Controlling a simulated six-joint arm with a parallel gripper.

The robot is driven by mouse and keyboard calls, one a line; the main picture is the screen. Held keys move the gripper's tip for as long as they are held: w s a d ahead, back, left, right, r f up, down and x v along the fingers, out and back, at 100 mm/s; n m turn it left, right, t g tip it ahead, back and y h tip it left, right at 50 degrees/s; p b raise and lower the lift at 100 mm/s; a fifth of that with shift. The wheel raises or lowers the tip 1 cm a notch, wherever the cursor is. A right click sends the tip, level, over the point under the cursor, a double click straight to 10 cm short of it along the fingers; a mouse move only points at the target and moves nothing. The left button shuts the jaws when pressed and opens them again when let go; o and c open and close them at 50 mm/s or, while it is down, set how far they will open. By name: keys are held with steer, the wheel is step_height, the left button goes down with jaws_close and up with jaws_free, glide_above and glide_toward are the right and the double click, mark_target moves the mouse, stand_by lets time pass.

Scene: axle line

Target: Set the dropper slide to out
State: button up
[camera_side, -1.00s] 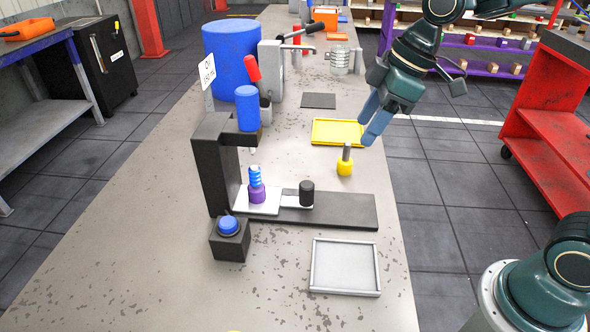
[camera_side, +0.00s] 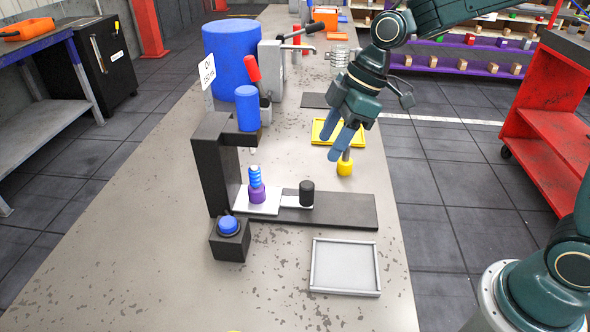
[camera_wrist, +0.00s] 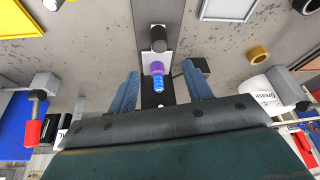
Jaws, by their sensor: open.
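The dropper slide is a silver plate (camera_side: 268,206) on a dark rail (camera_side: 350,212), near the black column (camera_side: 212,165). A black knob (camera_side: 307,193) stands at its right end; it shows in the wrist view (camera_wrist: 158,38). A purple base (camera_side: 257,195) with a blue coil on it stands upright on the plate, close under the dropper head (camera_side: 242,138) that carries a blue reservoir (camera_side: 247,108). My gripper (camera_side: 340,152) is open and empty, up behind and to the right of the knob. In the wrist view its fingers (camera_wrist: 160,72) point toward the slide.
The rail right of the knob is bare. A blue button on a black box (camera_side: 230,245) and a grey tray (camera_side: 345,268) sit in front.

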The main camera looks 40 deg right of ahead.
mark_target(308, 184)
steer(key=x, duration=1.2)
steer(key=shift+f, duration=0.2)
jaws_close()
